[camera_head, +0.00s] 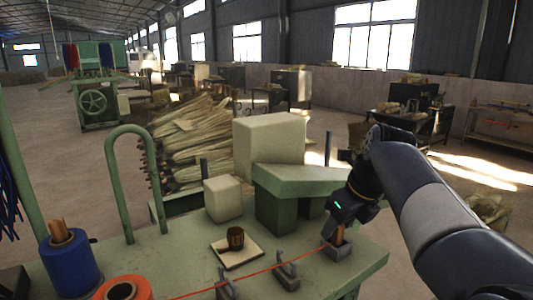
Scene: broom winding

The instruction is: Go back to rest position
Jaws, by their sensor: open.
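My arm reaches in from the right edge, and my gripper (341,226) points down over the right side of the green worktable (180,262). It is open. I cannot tell whether the fingers touch that piece. An orange-red cord (262,270) runs across the table toward this block, past two grey guides. The arm hides part of the table's right side.
A blue spool (70,264) and an orange spool (122,289) stand at the left front. A small brown cup (235,238) sits on a pale square plate. A green raised block (300,180), cream boxes (268,142) and a green hoop stand around the table. Straw bundles (190,140) lie behind.

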